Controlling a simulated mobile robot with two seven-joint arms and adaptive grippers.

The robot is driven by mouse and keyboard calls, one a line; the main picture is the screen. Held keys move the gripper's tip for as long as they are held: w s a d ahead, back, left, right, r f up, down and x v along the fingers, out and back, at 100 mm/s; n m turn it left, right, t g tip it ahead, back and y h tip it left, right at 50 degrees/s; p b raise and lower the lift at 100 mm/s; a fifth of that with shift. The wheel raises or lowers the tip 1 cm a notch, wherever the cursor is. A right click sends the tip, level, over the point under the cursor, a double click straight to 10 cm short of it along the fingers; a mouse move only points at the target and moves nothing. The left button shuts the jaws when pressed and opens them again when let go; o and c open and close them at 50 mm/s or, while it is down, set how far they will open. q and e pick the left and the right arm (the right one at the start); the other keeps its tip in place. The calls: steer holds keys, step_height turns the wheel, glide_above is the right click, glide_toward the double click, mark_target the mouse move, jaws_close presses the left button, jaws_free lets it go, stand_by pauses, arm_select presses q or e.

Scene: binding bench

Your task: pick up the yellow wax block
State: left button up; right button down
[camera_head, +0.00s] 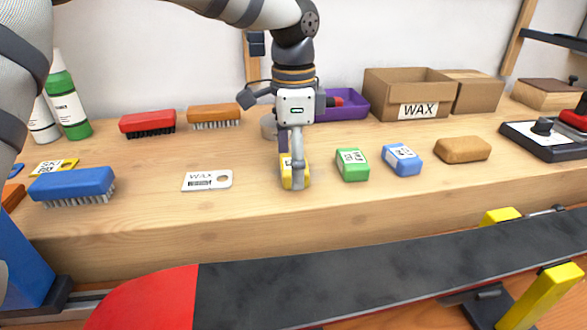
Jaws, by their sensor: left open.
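The yellow wax block (287,179) lies on the wooden bench, left of the green block. My left gripper (297,174) points down over it. One finger passes in front of the yellow block and hides its middle and right part. The gripper is open; I cannot tell whether the fingers touch the block. My right gripper is not in view.
A green block (352,164), a blue block (402,160) and a brown block (462,150) lie to the right. A white scraper card (207,180) and a blue brush (72,186) lie to the left. A snowboard (380,268) lies in front of the bench. A cardboard box (382,96) stands behind.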

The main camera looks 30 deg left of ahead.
arm_select(q)
steer(key=shift+f, duration=0.2)
steer(key=c, duration=1.3)
steer(key=shift+o, duration=0.2)
step_height(320, 180, up, 4)
steer(key=shift+w+f, duration=0.1)
steer(key=shift+f, duration=0.15)
steer(key=s+d+r, duration=0.9)
steer(key=s+d, duration=0.1)
steer(key=shift+r+p, duration=0.3)
steer(key=shift+p, duration=0.05)
